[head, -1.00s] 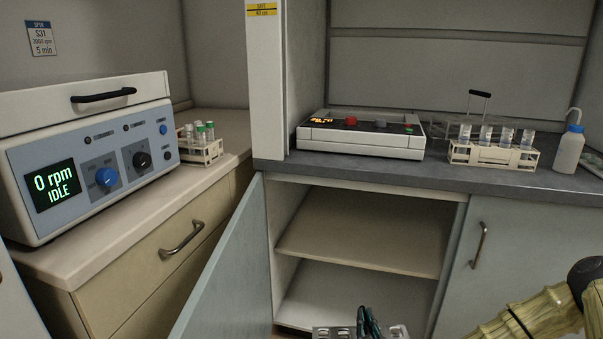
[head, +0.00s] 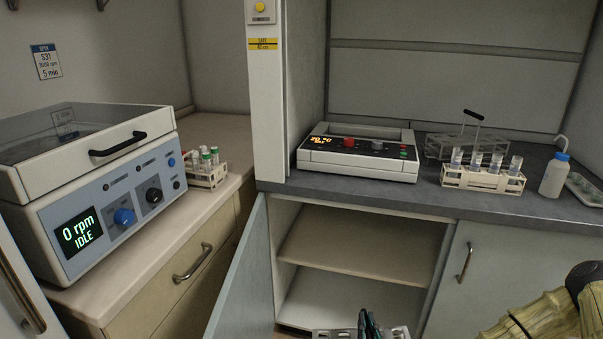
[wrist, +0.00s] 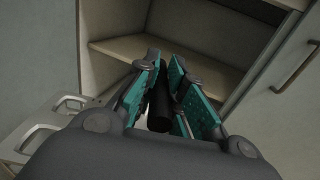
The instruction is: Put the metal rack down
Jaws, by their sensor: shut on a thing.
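The metal rack (head: 398,332) shows at the bottom edge of the head view, mostly cut off. In the wrist view its grey slotted frame (wrist: 40,128) shows at the left, below my gripper. My gripper (head: 369,324) has teal pads and is shut on the rack's black handle (wrist: 160,108), which lies between the fingers in the wrist view (wrist: 168,75). The rack hangs in front of the open lower cabinet (head: 340,262). Its underside is hidden.
The cabinet's door (head: 240,285) stands open at the left; its shelf (head: 350,255) is empty. The counter (head: 340,192) holds a white device (head: 357,160), a tube rack (head: 482,180), a grey handled rack (head: 440,147) and a bottle (head: 554,177). The centrifuge (head: 110,190) is at the left.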

